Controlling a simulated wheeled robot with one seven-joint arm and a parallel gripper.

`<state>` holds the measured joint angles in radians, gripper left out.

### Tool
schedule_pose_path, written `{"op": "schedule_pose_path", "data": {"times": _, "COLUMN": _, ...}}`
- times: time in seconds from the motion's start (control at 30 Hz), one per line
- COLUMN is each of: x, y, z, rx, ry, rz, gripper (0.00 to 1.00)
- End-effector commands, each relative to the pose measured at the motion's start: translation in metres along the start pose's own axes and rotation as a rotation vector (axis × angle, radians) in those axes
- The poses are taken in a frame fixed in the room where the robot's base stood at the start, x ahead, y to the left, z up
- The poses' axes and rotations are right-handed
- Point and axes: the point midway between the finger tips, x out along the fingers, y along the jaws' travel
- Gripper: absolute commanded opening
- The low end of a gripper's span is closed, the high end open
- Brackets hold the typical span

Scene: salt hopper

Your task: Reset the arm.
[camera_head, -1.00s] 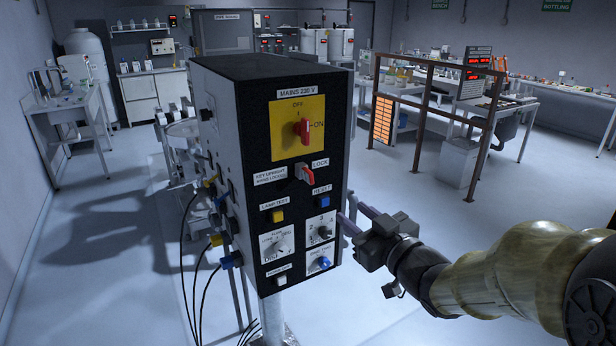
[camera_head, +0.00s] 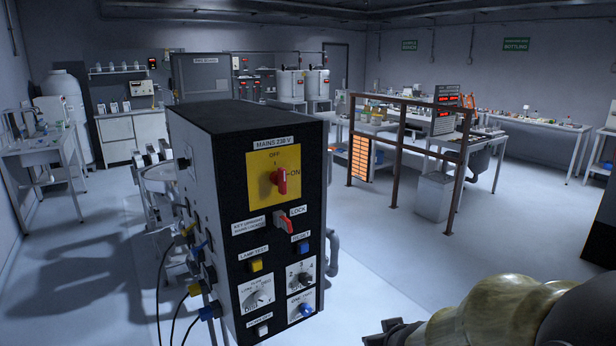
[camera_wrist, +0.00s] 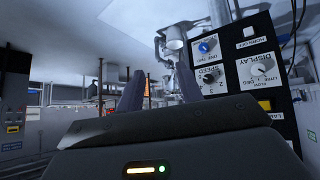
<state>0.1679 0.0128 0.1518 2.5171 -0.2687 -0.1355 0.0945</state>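My gripper (camera_wrist: 162,82) shows in the wrist view with two grey-purple fingers apart and nothing between them. In the head view only part of my arm shows at the lower right edge; the fingers are out of frame. The black-fronted control box (camera_head: 240,170) stands left of my arm in the head view. Its red mains switch (camera_head: 279,181) on the yellow plate has its handle upright. A red-handled lock switch (camera_head: 283,221) sits below it. In the wrist view the box's panel (camera_wrist: 238,87) appears upside down, right of the fingers and apart from them.
Cables hang from the sockets on the box's left side. A brown metal frame (camera_head: 402,140) and a pale bin (camera_head: 434,196) stand behind at right. Benches (camera_head: 537,131) line the back. Floor (camera_head: 390,240) between the box and frame is clear.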

Motion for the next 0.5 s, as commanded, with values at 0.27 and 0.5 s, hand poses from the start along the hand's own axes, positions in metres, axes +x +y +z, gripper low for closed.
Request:
{"op": "schedule_pose_path", "data": {"times": 0.27, "x": -0.028, "y": -0.011, "z": 0.089, "rx": 0.135, "ry": -0.428, "rz": -0.003, "gripper": 0.36}}
{"op": "schedule_pose_path", "data": {"times": 0.5, "x": -0.037, "y": -0.018, "z": 0.106, "rx": 0.162, "ry": -0.517, "rz": -0.016, "gripper": 0.36}}
